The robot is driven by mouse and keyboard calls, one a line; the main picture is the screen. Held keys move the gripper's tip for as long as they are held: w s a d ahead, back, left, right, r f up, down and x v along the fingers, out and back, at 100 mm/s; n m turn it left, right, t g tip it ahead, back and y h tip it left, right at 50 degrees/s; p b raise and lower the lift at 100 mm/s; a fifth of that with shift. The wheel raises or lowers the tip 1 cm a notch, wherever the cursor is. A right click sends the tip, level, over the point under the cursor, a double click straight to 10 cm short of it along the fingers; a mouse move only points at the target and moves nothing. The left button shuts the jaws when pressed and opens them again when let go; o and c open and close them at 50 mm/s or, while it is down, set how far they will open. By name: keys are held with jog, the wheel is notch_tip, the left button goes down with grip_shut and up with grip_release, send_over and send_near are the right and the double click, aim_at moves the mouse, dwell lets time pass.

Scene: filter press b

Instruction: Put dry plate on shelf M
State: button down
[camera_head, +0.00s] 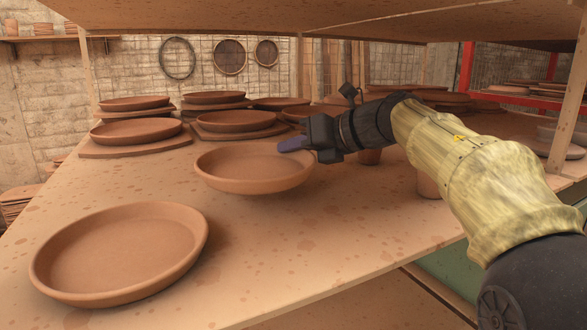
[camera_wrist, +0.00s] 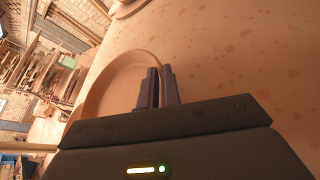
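My gripper (camera_head: 292,145) is shut on the far right rim of a round terracotta plate (camera_head: 240,172). The plate is nearly level, and the shadow under it suggests that it is a little above the wooden shelf board (camera_head: 330,240). In the wrist view my dark fingers (camera_wrist: 160,86) pinch the rim of the same plate (camera_wrist: 118,85). A second terracotta plate (camera_head: 120,252) lies on the board at the front left; part of a plate also shows at the top of the wrist view (camera_wrist: 124,8). I can read no shelf letter.
Several plates on square boards (camera_head: 137,132) stand at the back of the shelf. Clay cups (camera_head: 428,186) stand under my arm. A wooden shelf (camera_head: 270,15) hangs close overhead, with a post (camera_head: 566,100) at the right. The board between the front plate and its right edge is clear.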

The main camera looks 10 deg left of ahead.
aim_at(295, 167)
jog(key=shift+w+f, duration=0.1)
jog(key=shift+f, duration=1.95)
jog(key=shift+b, duration=0.3)
jog(key=shift+f, duration=0.15)
jog(key=c, duration=1.6)
grip_release()
jog(key=shift+d, duration=0.1)
jog(key=b+v, duration=0.1)
jog(key=v, duration=1.1)
jog(key=shift+b, duration=0.35)
